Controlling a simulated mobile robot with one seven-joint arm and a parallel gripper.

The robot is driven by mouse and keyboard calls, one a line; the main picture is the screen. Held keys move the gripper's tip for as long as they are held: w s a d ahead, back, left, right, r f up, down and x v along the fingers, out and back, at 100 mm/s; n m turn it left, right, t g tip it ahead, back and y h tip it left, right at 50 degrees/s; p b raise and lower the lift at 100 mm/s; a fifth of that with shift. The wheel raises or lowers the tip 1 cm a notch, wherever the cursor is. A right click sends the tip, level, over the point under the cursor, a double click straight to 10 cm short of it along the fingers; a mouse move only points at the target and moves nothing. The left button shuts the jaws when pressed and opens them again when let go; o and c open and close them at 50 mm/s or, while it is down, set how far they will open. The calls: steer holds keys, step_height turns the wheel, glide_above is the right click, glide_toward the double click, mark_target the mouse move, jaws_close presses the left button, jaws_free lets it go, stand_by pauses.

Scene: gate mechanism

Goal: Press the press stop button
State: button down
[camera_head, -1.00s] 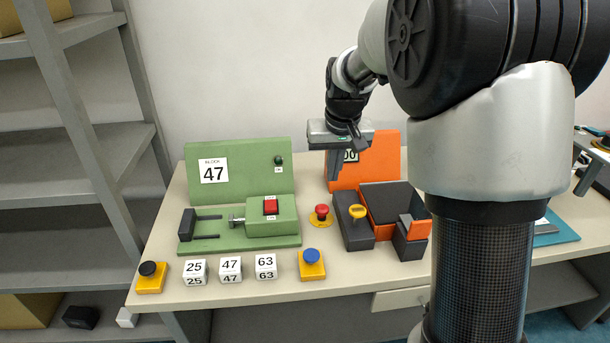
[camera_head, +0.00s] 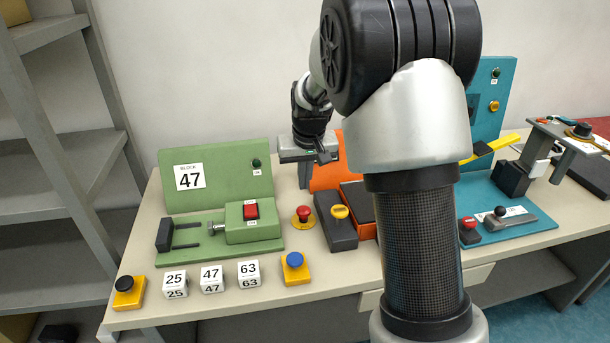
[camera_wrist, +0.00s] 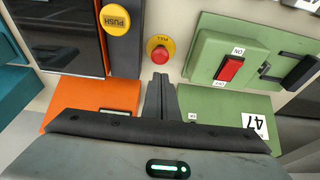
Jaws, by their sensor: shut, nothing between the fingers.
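A red mushroom button (camera_head: 303,214) on a yellow round plate stands on the table between the green press (camera_head: 240,222) and the dark and orange unit. It also shows in the wrist view (camera_wrist: 160,54), with small lettering on its plate that is hard to read. The green press carries a red rocker switch (camera_head: 250,211). A smaller red button (camera_head: 468,222) sits on the teal station at the right. My gripper (camera_head: 303,180) is shut and empty, pointing down above and behind the red mushroom button, apart from it. Its fingertips (camera_wrist: 160,82) appear just below that button in the wrist view.
A yellow knob marked PUSH (camera_wrist: 115,19) stands beside the red mushroom button. A blue button (camera_head: 294,260) and a black button (camera_head: 124,284) on yellow boxes, with numbered blocks (camera_head: 212,279) between them, line the front edge. An orange panel (camera_head: 326,176) stands behind.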

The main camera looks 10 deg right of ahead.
mark_target(303, 211)
steer(key=x, duration=0.5)
steer(key=b+x, duration=0.1)
steer(key=x, duration=0.1)
steer(key=shift+s+f, duration=0.3)
steer(key=shift+f, duration=0.55)
steer(key=shift+f+b, duration=0.65)
steer(key=shift+f, duration=0.3)
steer(key=shift+s, duration=0.1)
step_height(303, 211, up, 6)
steer(key=p, duration=0.4)
steer(key=shift+f, duration=0.1)
steer(key=v, duration=0.8)
steer(key=shift+s+r, duration=0.2)
steer(key=shift+r, duration=0.1)
